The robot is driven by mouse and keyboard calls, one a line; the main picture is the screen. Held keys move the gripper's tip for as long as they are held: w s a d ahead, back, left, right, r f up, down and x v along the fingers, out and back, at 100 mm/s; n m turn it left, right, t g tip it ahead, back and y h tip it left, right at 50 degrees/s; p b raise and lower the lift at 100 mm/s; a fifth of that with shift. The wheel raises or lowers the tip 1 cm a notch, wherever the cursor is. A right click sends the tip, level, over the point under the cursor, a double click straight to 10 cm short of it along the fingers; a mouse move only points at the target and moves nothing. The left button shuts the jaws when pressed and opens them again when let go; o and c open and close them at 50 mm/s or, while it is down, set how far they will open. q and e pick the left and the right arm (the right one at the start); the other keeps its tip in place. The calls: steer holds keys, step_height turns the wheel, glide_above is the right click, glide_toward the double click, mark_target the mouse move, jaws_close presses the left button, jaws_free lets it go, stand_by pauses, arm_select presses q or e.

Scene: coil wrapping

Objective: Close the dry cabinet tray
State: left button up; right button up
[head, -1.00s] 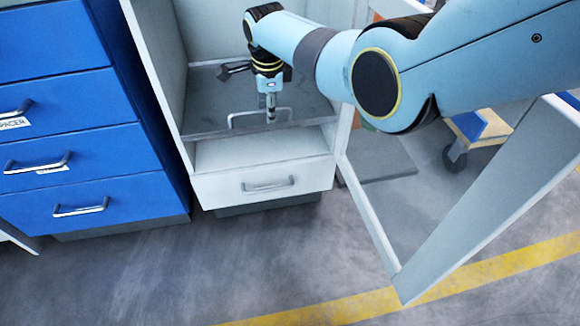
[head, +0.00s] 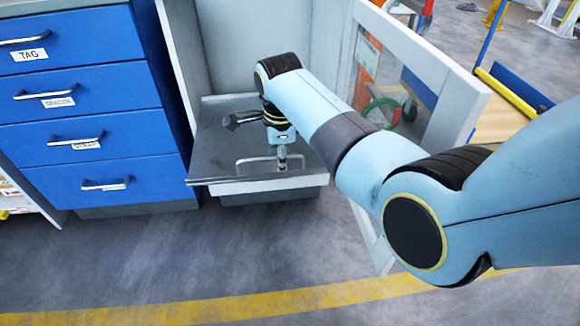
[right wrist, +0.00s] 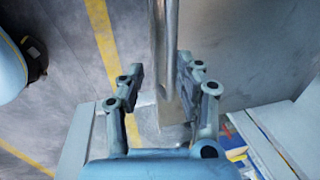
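The dry cabinet tray (head: 215,150) is a grey shelf that sticks out of the front of the light grey cabinet (head: 182,60) in the head view. A U-shaped metal handle (head: 243,166) stands at its front edge. My right gripper (head: 282,166) points down at this handle. In the right wrist view, its two fingers (right wrist: 160,85) stand on either side of the metal handle bar (right wrist: 164,60). A gap shows on the left side of the bar; contact on the right is unclear. My left gripper is out of view.
Blue drawers (head: 85,130) stand left of the cabinet. The cabinet's framed door (head: 440,75) hangs open on the right, partly behind my right arm. A lower drawer front (head: 305,190) shows under the tray. The floor (head: 180,255) in front is clear.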

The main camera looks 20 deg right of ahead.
steer(key=s+r+p, duration=0.1)
steer(key=s+a+r+p, duration=0.1)
steer(key=s+r, duration=0.1)
steer(key=shift+s+r, duration=0.25)
steer(key=shift+r, duration=0.05)
